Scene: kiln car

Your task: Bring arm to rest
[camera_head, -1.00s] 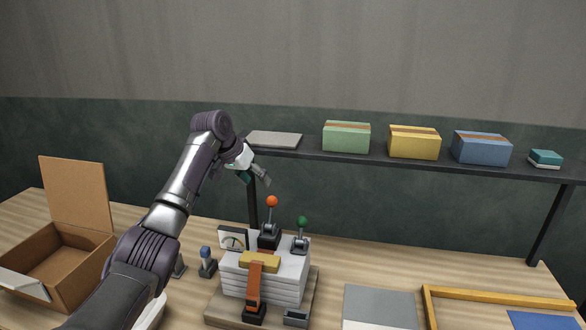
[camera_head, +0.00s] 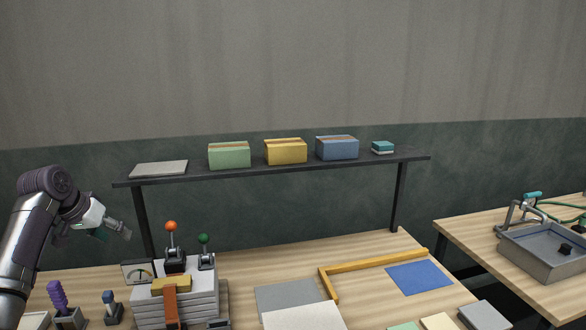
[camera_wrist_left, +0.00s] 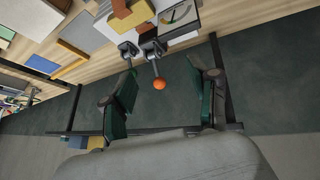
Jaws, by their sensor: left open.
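My left gripper (camera_head: 115,234) is raised at the left of the head view, in front of the dark wall and left of the machine with levers. In the left wrist view its two green-padded fingers (camera_wrist_left: 164,98) stand apart with nothing held between them. The orange-knobbed lever (camera_head: 171,227) stands upright on the machine; its knob (camera_wrist_left: 159,84) shows beyond the gap between the fingers. The green-knobbed lever (camera_head: 204,240) stands beside it. My right gripper is in neither view.
A shelf (camera_head: 290,165) carries green (camera_head: 229,155), yellow (camera_head: 285,151) and blue (camera_head: 337,147) boxes. A yellow angle frame (camera_head: 325,284) and a blue sheet (camera_head: 419,277) lie on the table. A second table at right holds a grey basin (camera_head: 543,250). Bare tabletop shows near the back.

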